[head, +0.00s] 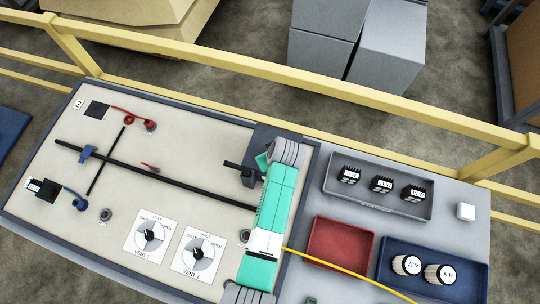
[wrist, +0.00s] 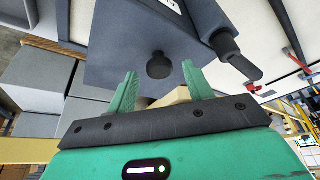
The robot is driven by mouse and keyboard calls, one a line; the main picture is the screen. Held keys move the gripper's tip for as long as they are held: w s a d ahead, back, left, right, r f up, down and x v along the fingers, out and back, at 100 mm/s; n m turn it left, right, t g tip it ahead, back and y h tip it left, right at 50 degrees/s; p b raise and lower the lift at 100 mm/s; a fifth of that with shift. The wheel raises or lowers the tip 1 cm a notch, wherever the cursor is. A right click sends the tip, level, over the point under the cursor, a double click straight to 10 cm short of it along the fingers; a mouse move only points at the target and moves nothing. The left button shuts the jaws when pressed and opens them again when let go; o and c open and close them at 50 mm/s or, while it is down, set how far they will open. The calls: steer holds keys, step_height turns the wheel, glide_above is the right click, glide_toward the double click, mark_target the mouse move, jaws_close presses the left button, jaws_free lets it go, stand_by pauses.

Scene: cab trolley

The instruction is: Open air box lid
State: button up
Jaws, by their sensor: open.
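The air box is, as far as I can tell, the dark blue-grey box with a flat face (wrist: 125,45) in the wrist view. A round black knob (wrist: 158,66) stands out from that face. My gripper (wrist: 160,82) is open, with one green finger on each side of the knob and a gap to both. I cannot tell how far the knob reaches between the fingers. In the head view a dark grey box part (head: 268,132) shows at the panel's upper right edge.
A black lever valve (head: 243,172) is just left of my arm; its handle shows close by in the wrist view (wrist: 238,58). A grey tray (head: 345,190), a red tray (head: 340,243) and a blue tray (head: 400,285) lie at right. A yellow rail (head: 300,85) runs behind.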

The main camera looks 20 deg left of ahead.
steer(key=shift+w+a+f, duration=0.1)
steer(key=shift+a+f, duration=0.05)
steer(key=shift+f, duration=0.2)
jaws_close()
steer(key=shift+r, duration=0.1)
